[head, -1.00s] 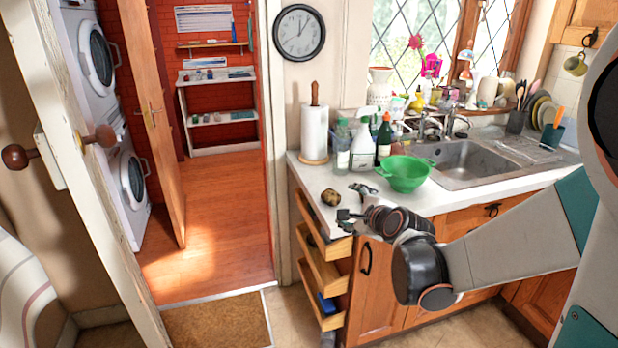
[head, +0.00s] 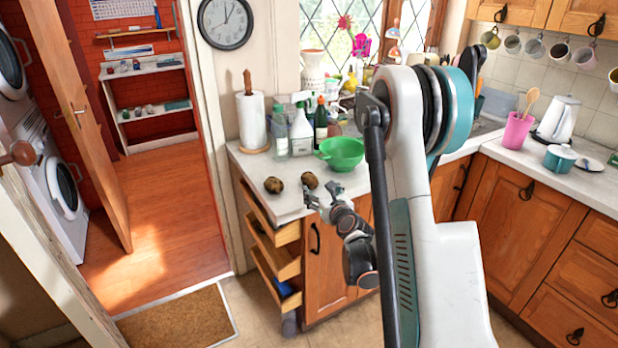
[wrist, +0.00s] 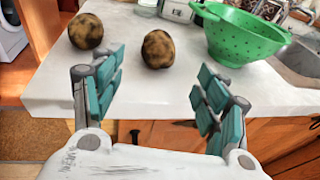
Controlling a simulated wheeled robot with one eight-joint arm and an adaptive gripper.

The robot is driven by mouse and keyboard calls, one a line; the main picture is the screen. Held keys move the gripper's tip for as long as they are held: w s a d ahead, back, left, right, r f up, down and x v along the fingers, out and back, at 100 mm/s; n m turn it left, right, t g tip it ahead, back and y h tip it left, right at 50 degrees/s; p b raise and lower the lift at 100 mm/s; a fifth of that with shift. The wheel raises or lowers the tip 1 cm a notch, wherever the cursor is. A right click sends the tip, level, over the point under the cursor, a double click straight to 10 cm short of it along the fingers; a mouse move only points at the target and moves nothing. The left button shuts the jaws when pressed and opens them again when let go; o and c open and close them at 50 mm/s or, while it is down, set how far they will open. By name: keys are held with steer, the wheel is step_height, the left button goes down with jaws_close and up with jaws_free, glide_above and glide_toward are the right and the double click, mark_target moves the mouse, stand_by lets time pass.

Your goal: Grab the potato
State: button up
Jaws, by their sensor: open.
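Two brown, dark-blotched potatoes lie apart on the pale worktop. One potato (head: 273,185) is nearer the left edge; it is at upper left in the wrist view (wrist: 86,31). The other potato (head: 310,180) is further right, close beyond my gripper (head: 321,194); in the wrist view it (wrist: 158,49) sits between the lines of my fingers, ahead of the tips. My gripper is also in the wrist view (wrist: 163,82), with its teal-padded fingers spread wide and nothing between them. It is at the counter's front edge, not touching either potato.
A green colander (head: 341,153) stands right of the potatoes, close to the right finger's side in the wrist view. Several bottles (head: 302,132) and a paper towel roll (head: 252,122) stand behind. Open drawers (head: 275,235) jut out below the counter's left end.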

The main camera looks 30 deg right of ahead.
mark_target(312, 182)
steer(key=x, duration=0.4)
steer(key=shift+w, duration=0.25)
steer(key=shift+b+x, duration=0.65)
steer(key=shift+x, duration=2.25)
steer(key=c, duration=1.2)
